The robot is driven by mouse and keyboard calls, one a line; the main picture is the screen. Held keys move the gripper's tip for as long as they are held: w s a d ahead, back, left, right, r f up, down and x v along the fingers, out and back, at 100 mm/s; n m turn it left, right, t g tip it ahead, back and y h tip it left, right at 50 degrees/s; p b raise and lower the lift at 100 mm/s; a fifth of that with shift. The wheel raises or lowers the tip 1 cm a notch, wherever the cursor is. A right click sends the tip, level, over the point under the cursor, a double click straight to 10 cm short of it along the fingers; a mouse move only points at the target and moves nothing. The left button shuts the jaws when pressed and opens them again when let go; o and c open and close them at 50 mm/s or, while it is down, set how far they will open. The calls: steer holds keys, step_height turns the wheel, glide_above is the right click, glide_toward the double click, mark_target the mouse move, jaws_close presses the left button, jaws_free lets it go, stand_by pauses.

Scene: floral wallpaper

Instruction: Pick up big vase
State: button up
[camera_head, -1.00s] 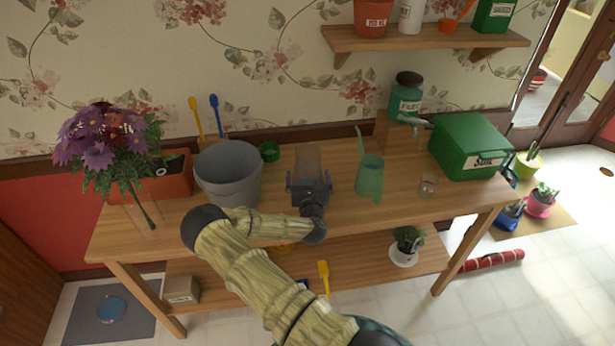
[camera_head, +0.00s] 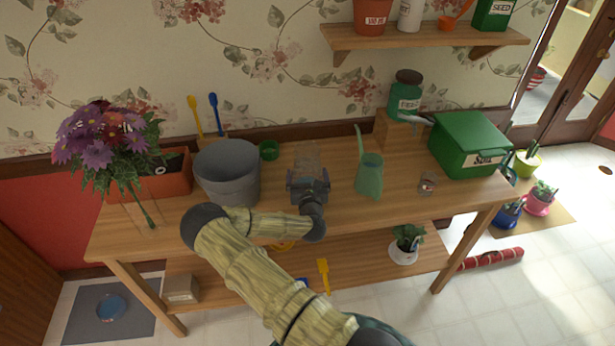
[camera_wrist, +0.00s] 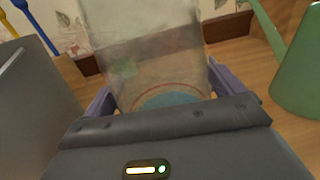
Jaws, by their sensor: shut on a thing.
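A tall clear glass vase (camera_head: 306,157) stands upright at the middle of the wooden table, seen faintly against the wall and tabletop. In the wrist view the glass vase (camera_wrist: 150,50) fills the space between my fingers, with a bluish round base low down. My gripper (camera_head: 308,180) is shut on it from the front. Whether the vase's base touches the table is hard to tell. Another clear vase (camera_head: 128,208) with purple flowers stands at the table's left end. A small glass (camera_head: 428,184) sits at the right.
A grey bucket (camera_head: 228,175) stands close on the left and a green watering can (camera_head: 369,176) close on the right. A green soil box (camera_head: 468,145) is farther right. A wall shelf (camera_head: 430,38) hangs above the table's back right.

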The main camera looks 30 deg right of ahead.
mark_target(306, 143)
steer(key=shift+d+r, duration=0.1)
steer(key=shift+r, duration=0.1)
step_height(306, 143, up, 10)
steer(key=shift+f+b, duration=0.1)
steer(key=shift+b, duration=0.65)
steer(key=shift+w, duration=0.1)
